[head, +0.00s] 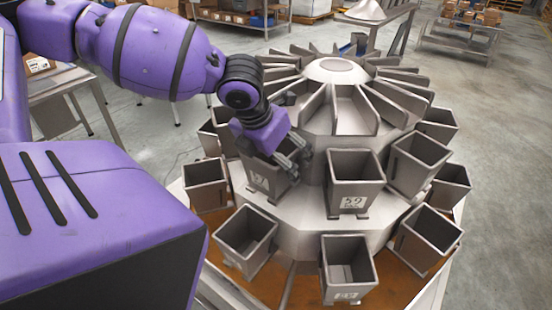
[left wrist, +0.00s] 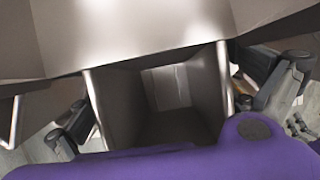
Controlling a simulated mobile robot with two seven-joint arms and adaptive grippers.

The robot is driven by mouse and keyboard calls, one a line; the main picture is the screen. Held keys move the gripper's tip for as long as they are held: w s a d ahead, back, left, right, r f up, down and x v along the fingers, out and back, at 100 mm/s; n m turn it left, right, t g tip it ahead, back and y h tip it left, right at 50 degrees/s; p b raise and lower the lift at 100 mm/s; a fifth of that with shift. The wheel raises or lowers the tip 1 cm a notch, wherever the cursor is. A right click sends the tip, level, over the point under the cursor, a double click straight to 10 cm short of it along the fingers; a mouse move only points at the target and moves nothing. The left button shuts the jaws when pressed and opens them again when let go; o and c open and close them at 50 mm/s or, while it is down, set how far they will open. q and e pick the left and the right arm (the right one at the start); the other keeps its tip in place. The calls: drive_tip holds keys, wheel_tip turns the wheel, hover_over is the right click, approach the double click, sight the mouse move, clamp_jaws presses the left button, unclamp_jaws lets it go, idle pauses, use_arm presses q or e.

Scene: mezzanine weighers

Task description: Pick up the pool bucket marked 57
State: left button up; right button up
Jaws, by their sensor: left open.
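The pool bucket marked 57 (head: 260,183) is a grey metal bucket on the upper ring of the weigher, its pale label facing me. My left gripper (head: 278,157) is right at its top and hides part of its rim. In the left wrist view the open bucket (left wrist: 150,120) sits between my two dark fingers, one on each side. The fingers stand apart from its walls, and the bucket looks empty. My right gripper is not in view.
The bucket marked 59 (head: 353,201) hangs just to the right on the same ring. More buckets hang below, such as the lower left one (head: 247,238). The radial feeder cone (head: 335,68) rises behind. A side table (head: 60,80) stands at the left.

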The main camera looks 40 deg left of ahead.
use_arm(q)
drive_tip(key=shift+w, duration=0.1)
drive_tip(key=shift+c, duration=0.9)
drive_tip(key=c, duration=1.4)
drive_tip(key=shift+c, duration=0.2)
drive_tip(key=shift+r, duration=0.1)
